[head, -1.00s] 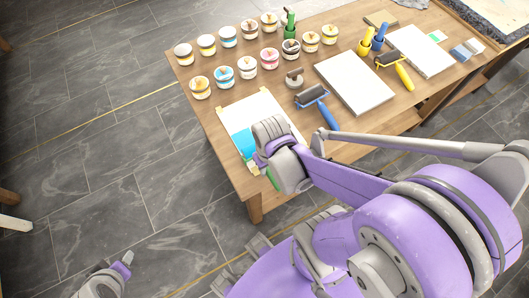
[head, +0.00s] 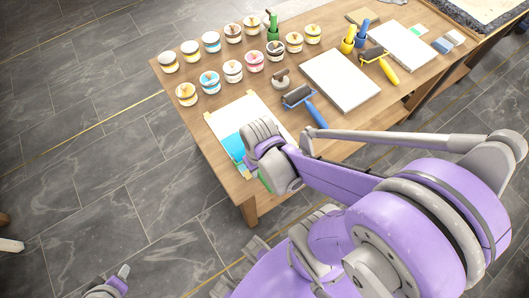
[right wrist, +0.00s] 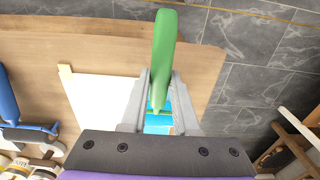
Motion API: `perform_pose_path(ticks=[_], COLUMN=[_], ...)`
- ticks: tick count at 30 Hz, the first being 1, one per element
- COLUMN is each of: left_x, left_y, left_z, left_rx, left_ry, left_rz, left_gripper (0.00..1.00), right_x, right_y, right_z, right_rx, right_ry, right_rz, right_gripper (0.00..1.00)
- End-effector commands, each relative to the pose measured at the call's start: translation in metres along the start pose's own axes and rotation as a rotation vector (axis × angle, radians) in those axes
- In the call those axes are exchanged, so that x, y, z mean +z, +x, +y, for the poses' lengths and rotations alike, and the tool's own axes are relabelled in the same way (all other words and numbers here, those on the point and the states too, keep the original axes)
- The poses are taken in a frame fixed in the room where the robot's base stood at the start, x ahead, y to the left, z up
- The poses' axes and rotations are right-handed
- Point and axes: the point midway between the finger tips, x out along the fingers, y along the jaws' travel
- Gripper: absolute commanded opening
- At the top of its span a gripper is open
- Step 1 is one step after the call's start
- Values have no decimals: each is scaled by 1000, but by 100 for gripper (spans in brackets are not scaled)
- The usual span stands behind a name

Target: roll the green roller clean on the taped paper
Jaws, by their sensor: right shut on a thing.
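The taped paper (head: 247,110) lies on the wooden table near its front left corner, with a blue patch on its near part. It also shows in the right wrist view (right wrist: 92,98). My right gripper (right wrist: 160,92) is shut on the green roller's handle (right wrist: 164,50), over the paper's near end. In the head view, only a bit of the green handle (head: 263,183) shows below the gripper. The roller's head is hidden, so contact with the paper cannot be told. My left gripper (head: 118,280) is low at the left, away from the table, its jaws unclear.
A blue-handled roller (head: 300,97) lies right of the paper, before a white slab (head: 340,80). A yellow-handled roller (head: 380,62) lies farther right. Several ink tubs (head: 233,70) stand in rows behind the paper. The table's left edge is close to the paper.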

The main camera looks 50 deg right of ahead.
Motion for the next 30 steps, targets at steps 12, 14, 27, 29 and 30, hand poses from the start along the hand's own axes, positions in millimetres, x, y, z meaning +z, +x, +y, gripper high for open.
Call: perform_pose_path(ticks=[12, 14, 27, 29, 30], left_x=[10, 10, 16, 17, 17], left_y=[10, 11, 18, 18, 19], left_z=[0, 0, 0, 0, 0], left_rx=[0, 0, 0, 0, 0], left_ry=[0, 0, 0, 0, 0], left_rz=[-7, -8, -12, -12, -13], left_gripper=[50, 50, 50, 50, 50], right_x=[-39, -42, -81, -83, -86], right_y=[3, 2, 3, 3, 3], right_z=[0, 0, 0, 0, 0], right_rx=[0, 0, 0, 0, 0], right_ry=[0, 0, 0, 0, 0], right_rz=[0, 0, 1, 1, 1], right_gripper=[0, 0, 0, 0, 0])
